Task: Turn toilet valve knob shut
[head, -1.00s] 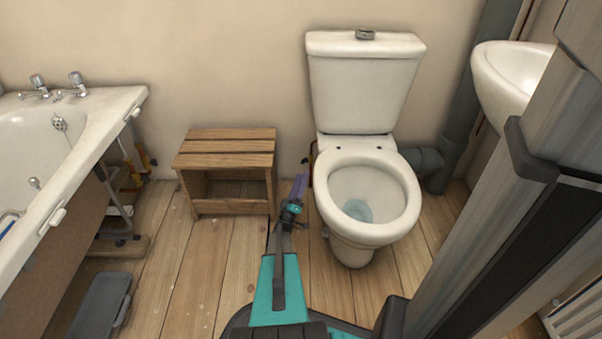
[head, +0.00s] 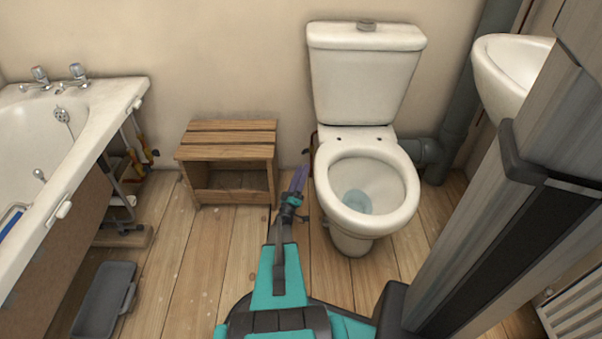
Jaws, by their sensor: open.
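My gripper (head: 298,178) reaches forward between the wooden stool and the toilet bowl, just left of the bowl. It is open, with purplish fingers pointing toward the wall. Nothing shows between the fingers. Whether the fingertips touch anything is too small to tell.
A wooden step stool (head: 228,162) stands left of my gripper. A white bathtub (head: 75,140) and a grey tray (head: 104,300) are at the left. A grey pipe (head: 455,125) and a basin (head: 510,75) are on the right.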

